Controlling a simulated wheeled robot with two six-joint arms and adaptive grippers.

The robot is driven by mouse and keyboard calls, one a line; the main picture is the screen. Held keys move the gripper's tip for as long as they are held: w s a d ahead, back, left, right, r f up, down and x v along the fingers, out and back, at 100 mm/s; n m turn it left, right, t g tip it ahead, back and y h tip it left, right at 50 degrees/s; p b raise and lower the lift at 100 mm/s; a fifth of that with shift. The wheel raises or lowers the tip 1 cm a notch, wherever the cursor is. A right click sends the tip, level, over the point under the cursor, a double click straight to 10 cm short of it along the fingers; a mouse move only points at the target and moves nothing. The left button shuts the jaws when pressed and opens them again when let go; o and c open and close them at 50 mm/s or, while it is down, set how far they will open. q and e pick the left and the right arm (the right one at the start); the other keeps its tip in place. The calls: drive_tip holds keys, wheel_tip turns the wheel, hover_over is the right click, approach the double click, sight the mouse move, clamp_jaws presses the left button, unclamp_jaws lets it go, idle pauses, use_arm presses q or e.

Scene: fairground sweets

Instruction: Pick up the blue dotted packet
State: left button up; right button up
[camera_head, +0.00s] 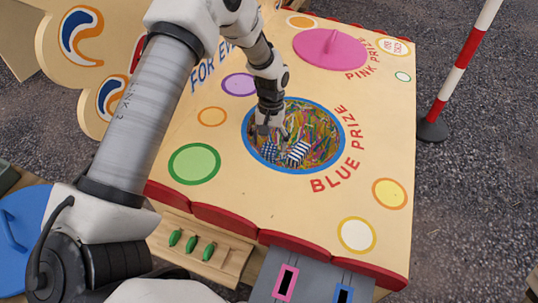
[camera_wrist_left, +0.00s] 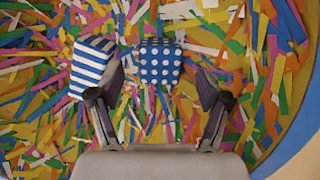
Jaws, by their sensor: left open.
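The blue dotted packet (camera_head: 268,151) lies on coloured paper shreds inside the blue-rimmed round opening. In the left wrist view the dotted packet (camera_wrist_left: 160,64) is blue with white dots and sits centred ahead, between my left fingers in the picture. My left gripper (camera_head: 272,131) is above the opening, open and empty; its two fingers show apart in the left wrist view (camera_wrist_left: 160,80). A blue and white striped packet (camera_head: 298,152) lies close beside the dotted one; it is left of it in the left wrist view (camera_wrist_left: 93,66). My right gripper is not in view.
The opening's blue rim (camera_head: 344,132) surrounds the shreds on the cream counter (camera_head: 385,130). A pink lid (camera_head: 330,47) sits farther back. A blue lid (camera_head: 15,240) is at left. A red-and-white post (camera_head: 455,75) stands right. Green pieces (camera_head: 192,243) sit on a wooden board in front.

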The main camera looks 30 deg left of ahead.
sight(269, 148)
use_arm(q)
drive_tip(key=f, duration=0.3)
drive_tip(key=shift+s+f+b, duration=0.2)
drive_tip(key=shift+f+b, duration=0.15)
drive_tip(key=shift+b, duration=0.05)
drive_tip(key=shift+r, duration=0.1)
drive_tip(key=c, duration=1.2)
drive_tip(key=shift+c, duration=0.2)
